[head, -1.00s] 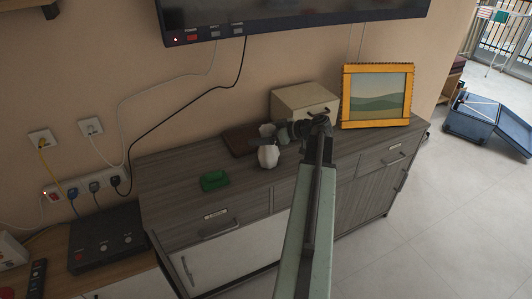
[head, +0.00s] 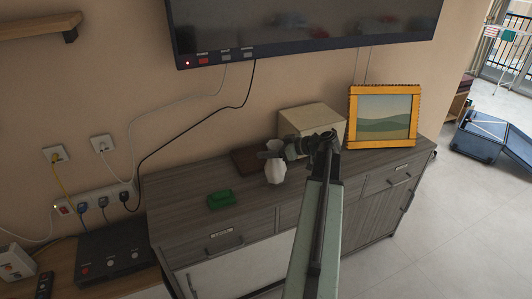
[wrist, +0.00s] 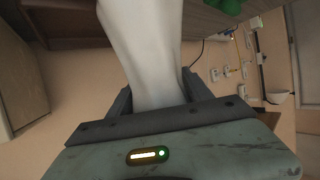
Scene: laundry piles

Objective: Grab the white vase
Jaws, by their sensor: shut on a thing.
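The white vase (head: 275,173) is at the front part of the grey wooden cabinet top, left of my arm in the head view. My gripper (head: 273,150) is at its upper part. In the wrist view the pale vase (wrist: 146,50) runs up out of the frame between the two dark fingers of my gripper (wrist: 158,98). The gripper is shut on the vase. I cannot tell whether its base touches the cabinet.
A green object (head: 221,200) lies left of the vase. A brown flat item (head: 246,160) and a beige box (head: 310,121) are behind it. An orange-framed picture (head: 384,88) stands right. A screen (head: 300,35) hangs above. The cabinet top (head: 185,195) is bare at left.

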